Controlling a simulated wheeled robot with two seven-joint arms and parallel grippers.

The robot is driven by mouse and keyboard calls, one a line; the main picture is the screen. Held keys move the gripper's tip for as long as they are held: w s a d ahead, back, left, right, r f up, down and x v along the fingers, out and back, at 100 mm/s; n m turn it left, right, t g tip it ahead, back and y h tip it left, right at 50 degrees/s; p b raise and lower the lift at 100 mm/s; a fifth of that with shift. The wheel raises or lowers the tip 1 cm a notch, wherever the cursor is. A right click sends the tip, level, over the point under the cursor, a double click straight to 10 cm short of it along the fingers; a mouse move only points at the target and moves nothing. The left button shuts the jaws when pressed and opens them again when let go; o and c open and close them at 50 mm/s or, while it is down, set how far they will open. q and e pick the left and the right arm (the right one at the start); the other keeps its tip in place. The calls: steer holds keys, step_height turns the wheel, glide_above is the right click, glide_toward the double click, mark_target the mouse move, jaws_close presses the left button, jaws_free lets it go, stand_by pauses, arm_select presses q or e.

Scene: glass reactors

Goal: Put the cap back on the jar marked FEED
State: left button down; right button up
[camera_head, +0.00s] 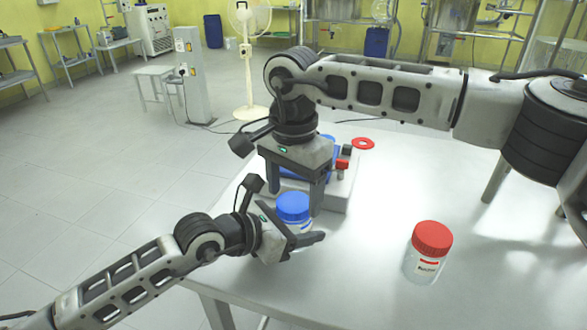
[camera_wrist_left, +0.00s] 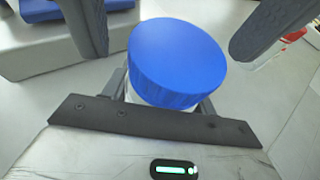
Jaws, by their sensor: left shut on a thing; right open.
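A jar with a blue cap (camera_head: 293,207) stands near the table's left edge. My left gripper (camera_head: 302,240) is shut on the jar's body, low on its sides. In the left wrist view the blue cap (camera_wrist_left: 177,60) sits over the jar's top; I cannot tell whether it is screwed down. My right gripper (camera_head: 296,192) is open just above and behind the cap, fingers pointing down. Its two fingers also show in the left wrist view (camera_wrist_left: 178,28), apart on either side of the cap. No FEED marking is readable; the blue-capped jar's label is hidden.
A red-capped jar (camera_head: 428,253) with a small label stands to the right on the white table (camera_head: 370,290). A grey block (camera_head: 338,196) with blue and red parts stands behind the right gripper. A red ring (camera_head: 363,143) lies beyond it. The table's right side is clear.

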steer(key=shift+f, duration=0.65)
steer(key=c, duration=1)
steer(key=m, duration=0.9)
steer(key=shift+m, duration=0.4)
steer(key=o, duration=1.1)
